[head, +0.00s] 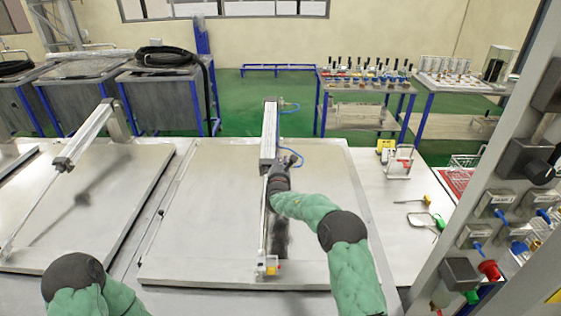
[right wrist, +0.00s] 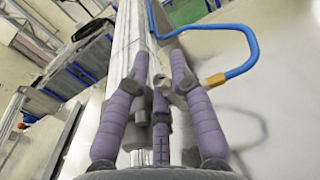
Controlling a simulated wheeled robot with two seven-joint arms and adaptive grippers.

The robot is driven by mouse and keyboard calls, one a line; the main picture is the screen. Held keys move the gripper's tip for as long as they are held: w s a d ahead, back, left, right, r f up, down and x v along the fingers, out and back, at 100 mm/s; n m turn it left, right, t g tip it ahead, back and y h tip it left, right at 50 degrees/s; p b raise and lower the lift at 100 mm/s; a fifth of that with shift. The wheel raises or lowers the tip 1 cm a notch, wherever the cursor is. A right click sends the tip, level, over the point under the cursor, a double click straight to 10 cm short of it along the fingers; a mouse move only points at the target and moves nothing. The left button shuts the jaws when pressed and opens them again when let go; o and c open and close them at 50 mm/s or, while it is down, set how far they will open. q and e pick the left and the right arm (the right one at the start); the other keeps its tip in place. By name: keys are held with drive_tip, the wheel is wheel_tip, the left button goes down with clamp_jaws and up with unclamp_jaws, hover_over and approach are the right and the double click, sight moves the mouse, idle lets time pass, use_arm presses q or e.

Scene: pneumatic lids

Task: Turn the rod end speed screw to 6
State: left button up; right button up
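The middle pneumatic cylinder (head: 269,132) is a long pale bar above the middle lid (head: 200,210), with a thin rod running down toward a bracket (head: 267,268) with yellow and red parts. My right gripper (head: 286,166) is at the cylinder's near end, where a blue hose joins. In the right wrist view its purple-grey fingers (right wrist: 160,64) are apart, one on each side of small grey parts by the cylinder body (right wrist: 133,38). A brass fitting (right wrist: 215,80) with the blue hose (right wrist: 250,45) is just right of the fingers. The speed screw and its number cannot be made out. My left gripper is out of view.
Another lid (head: 90,190) with its own cylinder lies to the left. Tools and an orange-handled screwdriver (head: 427,201) lie on the bench at right. A valve panel (head: 500,205) stands at the right edge. A tool table (head: 365,85) is behind.

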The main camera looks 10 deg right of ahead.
drive_tip(key=shift+w, duration=0.1)
clamp_jaws()
drive_tip(key=shift+r+h, duration=0.1)
drive_tip(key=shift+h, duration=0.2)
drive_tip(key=shift+m+g+h+b, duration=0.35)
drive_tip(key=shift+m+h, duration=0.25)
drive_tip(key=shift+m, duration=0.2)
drive_tip(key=shift+d+r+m+g+h+b, duration=0.15)
drive_tip(key=shift+m+g+h+b, duration=0.3)
drive_tip(key=shift+m+h, duration=0.85)
unclamp_jaws()
